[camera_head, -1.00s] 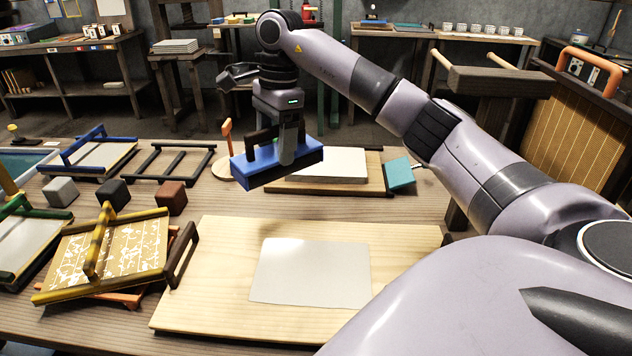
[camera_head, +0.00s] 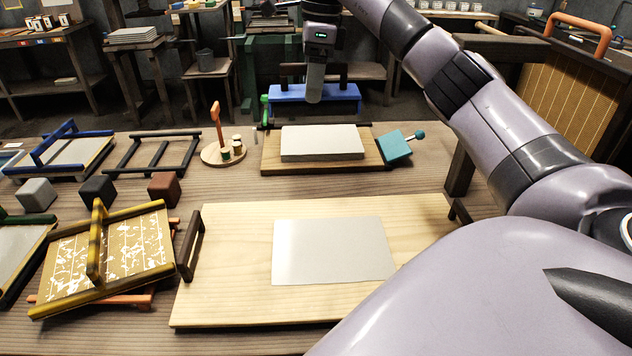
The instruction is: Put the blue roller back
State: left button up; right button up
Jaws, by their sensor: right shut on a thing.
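The blue roller (camera_head: 340,106) looks like a long blue block with a dark handle. My right gripper (camera_head: 315,92) is shut on its handle and holds it near the top middle of the view. It shows just past the table's far edge, behind the white paper stack (camera_head: 322,142). The gripper hides part of the handle. I cannot tell how high the roller is. My left gripper is not in view.
A pale board (camera_head: 235,290) with a grey sheet lies in front. A teal block (camera_head: 396,150) sits right of the stack, a round wooden stand (camera_head: 212,158) left of it. Framed moulds (camera_head: 130,235) and three small cubes fill the left. A tall slatted screen (camera_head: 575,95) stands right.

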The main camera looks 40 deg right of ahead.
jog(key=shift+f+b, duration=1.45)
jog(key=shift+f, duration=8.45)
jog(key=shift+s+f, duration=0.15)
jog(key=shift+f, duration=0.5)
jog(key=shift+c, duration=0.3)
jog(key=o, duration=1)
jog(key=shift+f, duration=0.15)
jog(key=shift+o, duration=0.2)
